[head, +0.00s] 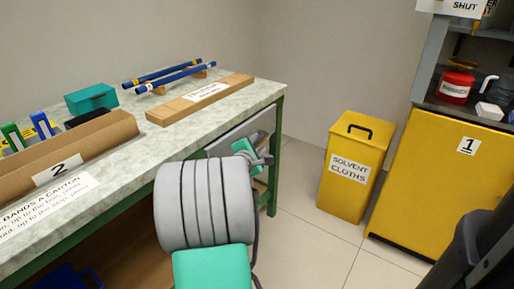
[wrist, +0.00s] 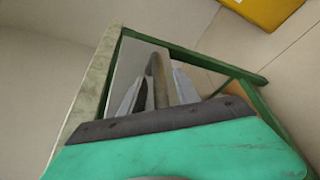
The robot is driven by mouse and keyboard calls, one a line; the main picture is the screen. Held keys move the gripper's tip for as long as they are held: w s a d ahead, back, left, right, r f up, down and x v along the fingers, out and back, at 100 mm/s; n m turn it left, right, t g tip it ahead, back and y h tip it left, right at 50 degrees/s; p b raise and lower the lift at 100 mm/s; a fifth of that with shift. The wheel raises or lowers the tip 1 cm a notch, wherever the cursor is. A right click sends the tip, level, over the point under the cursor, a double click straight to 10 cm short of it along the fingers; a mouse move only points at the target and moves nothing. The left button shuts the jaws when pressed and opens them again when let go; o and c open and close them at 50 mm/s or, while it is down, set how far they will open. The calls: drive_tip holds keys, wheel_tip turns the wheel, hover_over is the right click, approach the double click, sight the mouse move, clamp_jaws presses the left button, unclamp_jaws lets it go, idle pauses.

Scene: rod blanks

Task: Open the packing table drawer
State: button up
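The packing table (head: 225,104) has a pale speckled top and a green frame. Its grey drawer front (head: 262,124) shows under the top at the right end, partly hidden behind my arm. The grey front also shows in the wrist view (wrist: 128,62), beside the green frame. I cannot tell whether it stands out from the frame. A brownish bar-like handle (wrist: 157,78) stands in front of it. My gripper (wrist: 160,90) has one finger on each side of this handle, close against it, and appears shut on it. In the head view my arm hides the fingertips.
Blue rods (head: 172,77), a cardboard carton (head: 200,98), a teal box (head: 91,98) and a long tray marked 2 (head: 100,140) are on the tabletop. A yellow solvent cloths bin (head: 355,150) and a yellow cabinet (head: 440,185) stand at right. Floor (head: 305,215) between table and bin is clear.

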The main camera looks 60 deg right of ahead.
drive_tip(key=shift+c, duration=0.4)
clamp_jaws()
idle(0.9)
